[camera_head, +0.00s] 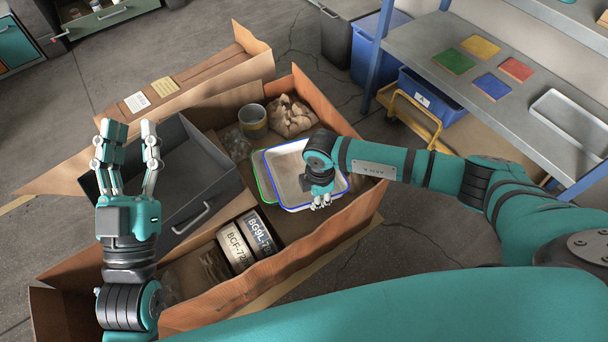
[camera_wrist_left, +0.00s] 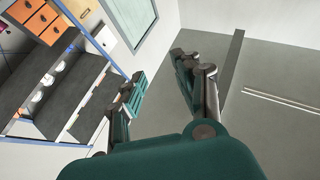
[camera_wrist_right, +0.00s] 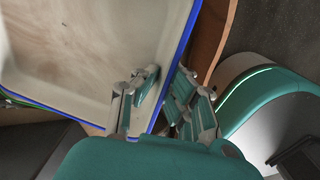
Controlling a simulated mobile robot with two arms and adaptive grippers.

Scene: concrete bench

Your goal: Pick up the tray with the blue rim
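The tray with the blue rim (camera_head: 290,166) is white inside and lies in a large open cardboard box, partly over a green-rimmed tray (camera_head: 263,178). My right gripper (camera_head: 321,200) is at its near right edge. In the right wrist view, the fingers (camera_wrist_right: 168,78) straddle the blue rim of the tray (camera_wrist_right: 85,45), one inside and one outside. The gap between them is narrow; I cannot tell whether they press on the wall. My left gripper (camera_head: 131,128) is open and empty, raised over the left part of the box; it also shows open in the left wrist view (camera_wrist_left: 155,70).
The cardboard box (camera_head: 345,218) also holds a grey bin (camera_head: 190,165), two labelled cans (camera_head: 248,238), a round tin (camera_head: 253,118) and a bag of brown pieces (camera_head: 290,115). A metal shelf (camera_head: 430,45) with coloured tiles stands at the right.

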